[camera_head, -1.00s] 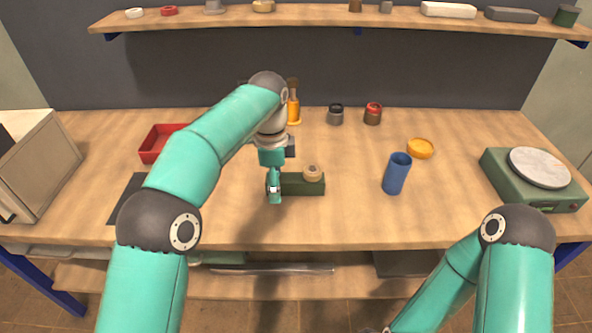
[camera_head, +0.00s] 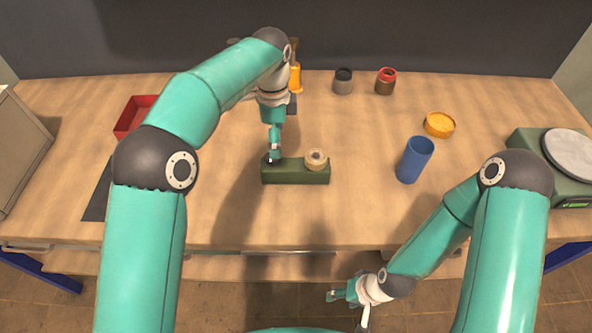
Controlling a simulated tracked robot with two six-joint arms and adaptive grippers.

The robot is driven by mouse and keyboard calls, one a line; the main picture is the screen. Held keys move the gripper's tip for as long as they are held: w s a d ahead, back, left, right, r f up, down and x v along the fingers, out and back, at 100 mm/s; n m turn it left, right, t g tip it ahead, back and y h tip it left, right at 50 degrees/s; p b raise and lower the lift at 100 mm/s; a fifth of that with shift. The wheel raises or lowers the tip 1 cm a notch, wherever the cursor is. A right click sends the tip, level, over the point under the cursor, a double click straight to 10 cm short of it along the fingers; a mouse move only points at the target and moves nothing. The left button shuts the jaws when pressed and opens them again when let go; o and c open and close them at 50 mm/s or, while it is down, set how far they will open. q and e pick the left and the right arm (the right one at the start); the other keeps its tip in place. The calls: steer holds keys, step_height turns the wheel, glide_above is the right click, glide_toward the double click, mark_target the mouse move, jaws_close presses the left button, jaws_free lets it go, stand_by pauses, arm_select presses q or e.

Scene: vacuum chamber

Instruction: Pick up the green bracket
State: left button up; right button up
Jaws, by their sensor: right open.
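The green bracket (camera_head: 292,176) shows as a dark green, block-like piece lying on the wooden bench, near the middle. A round tan piece (camera_head: 316,159) sits on its right part. My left gripper (camera_head: 273,157) points down at the bracket's left end and hides part of it. I cannot tell whether its fingers touch the bracket or how far apart they are. My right gripper (camera_head: 346,311) is open and empty, low in front of the bench's front edge, well away from the bracket.
A blue cup (camera_head: 414,161) stands right of the bracket, with a yellow-orange dish (camera_head: 439,125) behind it. Two small jars and an orange bottle (camera_head: 296,78) stand at the back. A red tray (camera_head: 135,115) is at left, a green scale (camera_head: 531,143) at right.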

mark_target(278, 164)
arm_select(q)
step_height(278, 164, down, 5)
steer(key=shift+f, duration=0.1)
steer(key=f, duration=0.4)
steer(key=shift+s+f+p, duration=0.15)
steer(key=shift+s+p, duration=0.15)
steer(key=shift+s, duration=0.05)
steer(key=shift+f, duration=0.55)
steer(key=c, duration=1.5)
steer(key=shift+w+r, duration=0.1)
steer(key=shift+r, duration=0.05)
jaws_close()
